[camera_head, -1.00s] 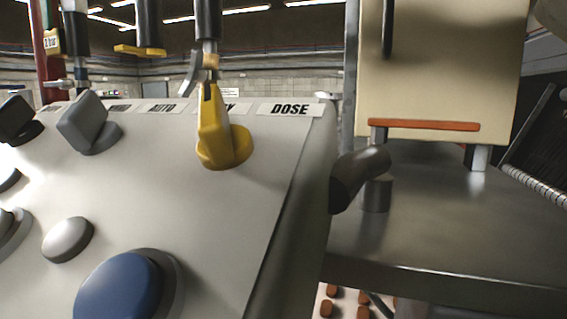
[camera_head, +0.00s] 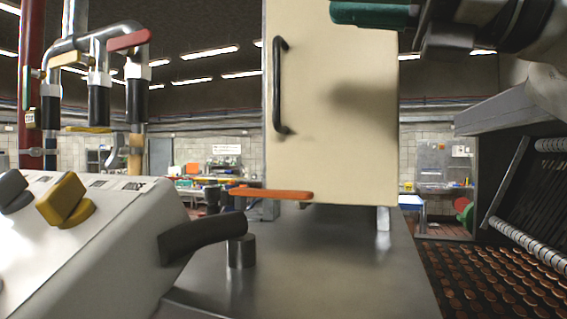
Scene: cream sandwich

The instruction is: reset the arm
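Dark grey parts at the end of my arm (camera_head: 478,30) reach in from the top right corner, high up and in front of the cream cabinet (camera_head: 335,130). A green rounded piece (camera_head: 374,14) lies beside them at the top edge. I cannot tell whether it belongs to my gripper. The fingertips are not clearly shown, so open or shut cannot be told. No held object is visible. A soft shadow falls on the cabinet's front below the arm.
A white sloped control panel (camera_head: 100,240) with a yellow knob (camera_head: 65,200) and a grey knob (camera_head: 12,190) stands at left. Pipes with taps (camera_head: 98,80) rise behind it. A steel table (camera_head: 330,265) fills the middle, with an orange bar (camera_head: 270,194) above it. A tray of brown discs (camera_head: 490,285) lies at right.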

